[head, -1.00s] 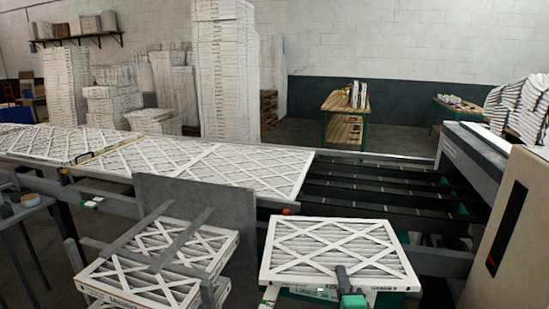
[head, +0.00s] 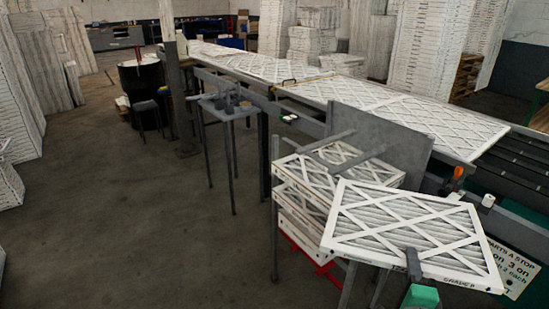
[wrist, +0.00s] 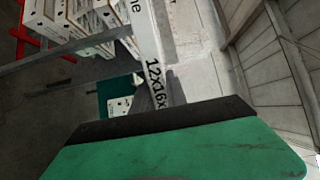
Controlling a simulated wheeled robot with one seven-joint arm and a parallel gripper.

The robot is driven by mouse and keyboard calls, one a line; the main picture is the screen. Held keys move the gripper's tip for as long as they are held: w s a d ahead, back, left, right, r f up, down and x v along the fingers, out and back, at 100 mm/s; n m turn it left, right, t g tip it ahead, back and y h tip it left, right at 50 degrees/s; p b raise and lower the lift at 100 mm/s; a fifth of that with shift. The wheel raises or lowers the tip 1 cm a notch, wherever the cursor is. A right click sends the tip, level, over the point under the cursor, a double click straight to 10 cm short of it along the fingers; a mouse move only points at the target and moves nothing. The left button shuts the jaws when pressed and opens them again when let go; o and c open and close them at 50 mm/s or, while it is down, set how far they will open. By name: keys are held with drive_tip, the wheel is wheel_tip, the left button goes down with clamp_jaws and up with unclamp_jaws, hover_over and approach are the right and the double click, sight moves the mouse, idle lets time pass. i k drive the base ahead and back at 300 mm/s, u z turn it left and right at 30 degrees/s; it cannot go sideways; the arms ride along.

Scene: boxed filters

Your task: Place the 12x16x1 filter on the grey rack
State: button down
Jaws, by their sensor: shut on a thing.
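The held filter (head: 410,225) is a white-framed panel with a crisscross face, at the lower right of the head view. In the wrist view its edge (wrist: 153,62) reads "12x16x", with the rest of the size hidden. My gripper (head: 414,268) has green-and-dark fingers and is shut on the filter's near edge. The grey rack (head: 385,138), with an upright plate and bars, stands behind and left of the held filter. Stacked filters (head: 300,172) sit in it. The held filter overlaps their right side in the picture; I cannot tell whether they touch.
A long conveyor (head: 470,160) carrying large filter panels runs behind the rack. A small grey table (head: 232,108) stands left of the rack. A red base part (head: 310,252) shows below the stack. The floor (head: 130,230) at left is clear.

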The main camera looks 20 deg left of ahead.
sight(311, 146)
drive_tip(key=u, duration=2.2)
drive_tip(key=i, duration=1.05)
drive_tip(key=u, duration=0.45)
drive_tip(key=i, duration=1.1)
drive_tip(key=z, duration=1.2)
drive_tip(key=i, duration=0.9)
drive_tip(key=z, duration=1.05)
